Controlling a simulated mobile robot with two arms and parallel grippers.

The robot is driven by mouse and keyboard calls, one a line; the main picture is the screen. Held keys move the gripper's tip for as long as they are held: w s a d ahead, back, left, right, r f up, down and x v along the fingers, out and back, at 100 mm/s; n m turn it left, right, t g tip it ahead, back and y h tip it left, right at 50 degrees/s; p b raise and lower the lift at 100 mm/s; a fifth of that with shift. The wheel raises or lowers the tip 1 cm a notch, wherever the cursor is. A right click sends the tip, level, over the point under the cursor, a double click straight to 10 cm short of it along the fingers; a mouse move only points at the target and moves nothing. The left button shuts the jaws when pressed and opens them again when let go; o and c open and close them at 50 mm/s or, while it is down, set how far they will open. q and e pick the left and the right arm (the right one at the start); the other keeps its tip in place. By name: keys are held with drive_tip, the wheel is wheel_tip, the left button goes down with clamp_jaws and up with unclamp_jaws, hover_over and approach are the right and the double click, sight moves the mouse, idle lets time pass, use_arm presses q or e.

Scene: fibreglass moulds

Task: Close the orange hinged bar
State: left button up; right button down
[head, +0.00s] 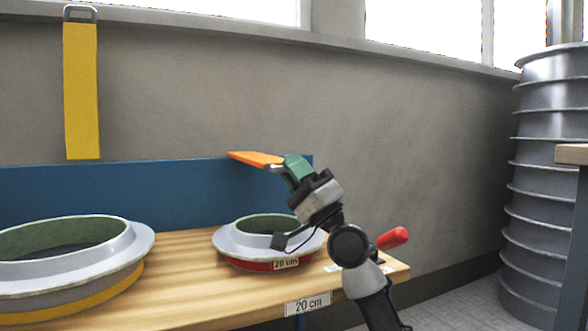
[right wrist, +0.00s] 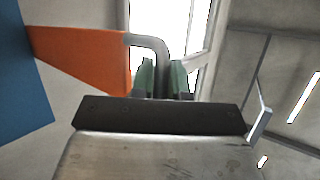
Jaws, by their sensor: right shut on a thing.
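The orange hinged bar (head: 255,158) sticks out from the top of the blue board (head: 150,192) behind the bench, roughly level. In the right wrist view the orange bar (right wrist: 85,58) reaches from the blue board at the left to a grey metal loop handle (right wrist: 155,45) at its end. My right gripper (head: 290,165) is at the bar's free end. Its green fingers (right wrist: 164,78) are shut on the loop handle, one on each side of it. The fingers partly hide the handle in the head view. My left gripper is not in view.
A yellow bar (head: 81,90) with a metal loop stands upright against the wall at the left. Ring moulds, a large one (head: 70,260) and a smaller one (head: 240,240), sit on the wooden bench (head: 185,265). A tall stack of grey rings (head: 545,185) stands at the right.

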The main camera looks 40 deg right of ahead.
drive_tip(key=shift+w+a+f, duration=0.1)
drive_tip(key=shift+a+f, duration=0.15)
drive_tip(key=shift+f, duration=0.3)
drive_tip(key=c, duration=1.1)
unclamp_jaws()
drive_tip(key=shift+d, duration=0.2)
drive_tip(key=shift+c, duration=0.2)
drive_tip(key=b+v, duration=0.3)
drive_tip(key=v, duration=0.8)
drive_tip(key=shift+a, duration=0.1)
